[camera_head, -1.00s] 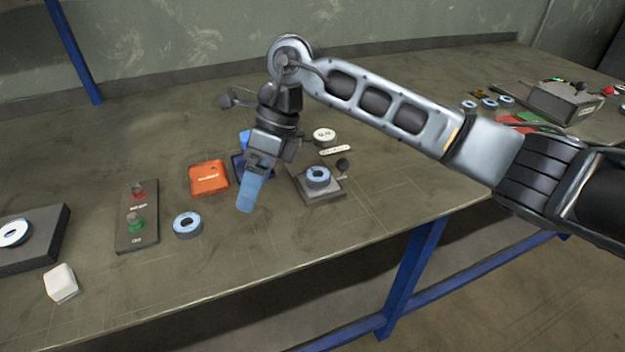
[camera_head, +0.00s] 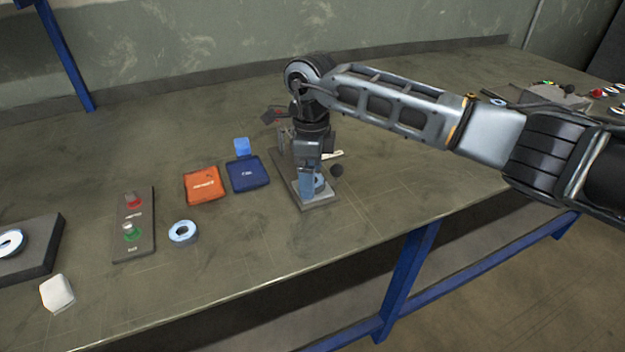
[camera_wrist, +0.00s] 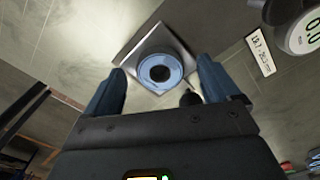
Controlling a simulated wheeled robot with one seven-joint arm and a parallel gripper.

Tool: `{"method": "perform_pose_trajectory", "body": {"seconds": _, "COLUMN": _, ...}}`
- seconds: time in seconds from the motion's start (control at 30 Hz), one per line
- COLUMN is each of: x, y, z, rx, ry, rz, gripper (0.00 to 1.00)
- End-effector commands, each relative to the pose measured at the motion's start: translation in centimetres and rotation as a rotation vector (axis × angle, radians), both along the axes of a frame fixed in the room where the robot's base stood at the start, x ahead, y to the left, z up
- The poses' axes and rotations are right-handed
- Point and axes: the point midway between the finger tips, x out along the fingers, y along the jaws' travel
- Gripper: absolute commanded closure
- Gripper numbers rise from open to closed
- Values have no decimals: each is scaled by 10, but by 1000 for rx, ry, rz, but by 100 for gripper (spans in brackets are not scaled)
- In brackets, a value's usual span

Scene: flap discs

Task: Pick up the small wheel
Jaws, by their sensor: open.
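A small wheel, a blue ring-shaped disc with a dark centre (camera_head: 320,182), sits on a grey square plate (camera_head: 318,202). In the wrist view the wheel (camera_wrist: 160,72) lies between the two blue fingers. My gripper (camera_head: 308,190) is open and pointing down at the wheel, partly hiding it in the head view. In the wrist view my gripper (camera_wrist: 160,66) has its fingers apart, with visible space on both sides of the wheel. I cannot tell how high the fingertips are above the plate.
A loose blue ring (camera_head: 183,232) lies left on the table, near an orange box (camera_head: 205,185), a blue box (camera_head: 248,174) and a button panel (camera_head: 134,222). A dark block with a ring (camera_head: 30,262) and a white block (camera_head: 57,293) are farther left. A dark knob (camera_head: 337,171) stands beside the plate.

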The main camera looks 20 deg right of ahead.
Motion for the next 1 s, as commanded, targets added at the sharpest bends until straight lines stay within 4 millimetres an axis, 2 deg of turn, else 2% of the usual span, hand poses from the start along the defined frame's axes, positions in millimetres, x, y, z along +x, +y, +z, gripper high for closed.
{"method": "perform_pose_trajectory", "body": {"seconds": 0.1, "x": 0, "y": 0, "z": -8, "rx": 0, "ry": 0, "rz": 0, "gripper": 11}}
{"method": "perform_pose_trajectory", "body": {"seconds": 0.33, "x": 0, "y": 0, "z": -8, "rx": -1, "ry": -1, "rz": 1, "gripper": 12}}
{"method": "perform_pose_trajectory", "body": {"seconds": 0.9, "x": 0, "y": 0, "z": -8, "rx": 1, "ry": -1, "rz": 0, "gripper": 67}}
{"method": "perform_pose_trajectory", "body": {"seconds": 1.0, "x": 0, "y": 0, "z": -8, "rx": 0, "ry": -1, "rz": 0, "gripper": 74}}
